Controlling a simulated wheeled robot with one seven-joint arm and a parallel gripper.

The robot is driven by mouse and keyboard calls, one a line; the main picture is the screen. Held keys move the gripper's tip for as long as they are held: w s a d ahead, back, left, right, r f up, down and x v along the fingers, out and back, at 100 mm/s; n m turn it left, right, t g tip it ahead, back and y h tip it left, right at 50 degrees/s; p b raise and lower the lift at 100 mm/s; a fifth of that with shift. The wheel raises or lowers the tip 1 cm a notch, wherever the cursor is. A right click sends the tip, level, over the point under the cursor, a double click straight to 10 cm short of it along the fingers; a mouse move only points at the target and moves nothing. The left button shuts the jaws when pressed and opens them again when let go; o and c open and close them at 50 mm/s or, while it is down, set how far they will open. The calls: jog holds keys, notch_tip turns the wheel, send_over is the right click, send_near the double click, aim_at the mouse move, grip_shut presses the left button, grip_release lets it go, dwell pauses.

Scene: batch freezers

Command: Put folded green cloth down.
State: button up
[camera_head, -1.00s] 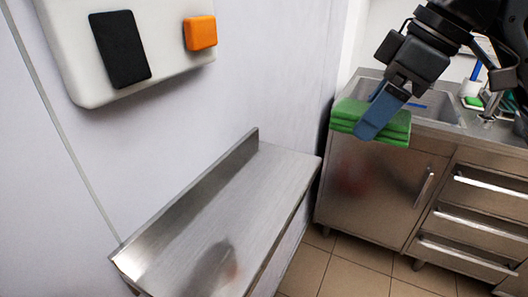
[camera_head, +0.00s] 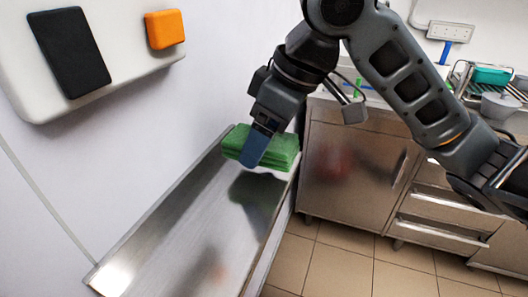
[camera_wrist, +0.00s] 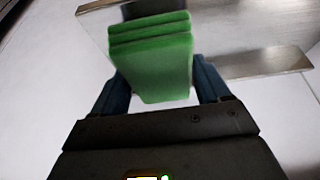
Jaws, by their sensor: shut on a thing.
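The folded green cloth (camera_head: 278,151) is a thick stack of layers held in my gripper (camera_head: 257,148). In the head view it is in front of the far end of a narrow steel shelf (camera_head: 175,235) along the wall, with a dark shadow or reflection on the steel below it. It looks raised above the shelf, though the exact gap is hard to tell. In the wrist view the cloth (camera_wrist: 155,58) sits between the blue fingers, its layered edge facing away, with part of the steel surface behind it.
A steel cabinet (camera_head: 352,170) with a door and drawers stands right of the shelf. A dish rack (camera_head: 490,82) and bowl are on the counter at the right. A white wall panel (camera_head: 120,75) carries a black and an orange block. The shelf's near part is bare.

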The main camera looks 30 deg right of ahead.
aim_at(265, 158)
jog(key=shift+f, duration=1.75)
jog(key=shift+f+b, duration=0.3)
jog(key=o, duration=1.1)
jog(key=shift+d, duration=0.1)
jog(key=shift+d+r, duration=0.15)
jog(key=shift+r, duration=0.4)
jog(key=v, duration=0.5)
jog(key=p+v, duration=0.1)
jog(key=v, duration=0.5)
jog(key=shift+s+r, duration=0.15)
jog(key=shift+r, duration=0.15)
